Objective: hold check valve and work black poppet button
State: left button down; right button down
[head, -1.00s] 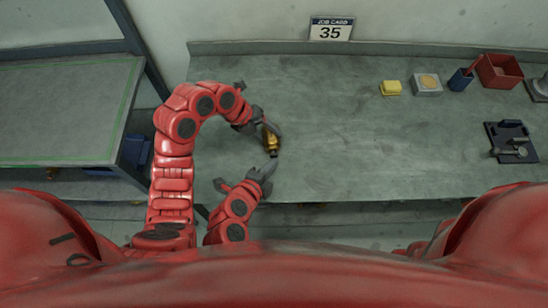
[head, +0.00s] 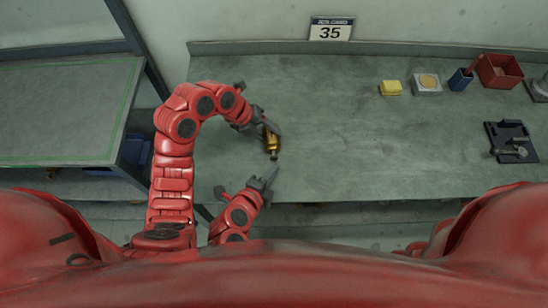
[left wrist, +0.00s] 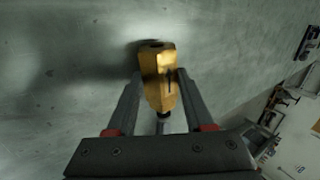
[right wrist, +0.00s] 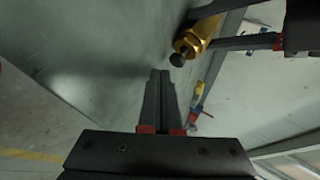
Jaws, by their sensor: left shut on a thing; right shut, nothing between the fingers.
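The brass check valve (head: 271,142) is held above the bench by my left gripper (head: 268,127). In the left wrist view the valve (left wrist: 159,80) sits between the two fingers, with its dark button end toward the wrist. In the right wrist view the valve (right wrist: 197,37) shows at the upper right, and the round black poppet button (right wrist: 177,60) stands out from its near end. My right gripper (head: 270,177) is shut and empty, below the valve in the head view. Its fingertips (right wrist: 160,73) are close to the button, with a visible gap between them.
The bench (head: 360,130) is clear around the middle. A yellow block (head: 391,88), a grey box (head: 427,85), a blue cup (head: 461,80), a red bin (head: 500,70) and a black fixture (head: 511,142) stand at the right. A job card (head: 331,29) is at the back.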

jog(key=shift+s+d, duration=0.2)
jog(key=shift+s, duration=2.3)
pick_arm(q)
jog(key=shift+c, duration=1)
grip_release()
pick_arm(e)
jog(key=shift+d, duration=0.1)
pick_arm(q)
jog(key=shift+f, duration=0.1)
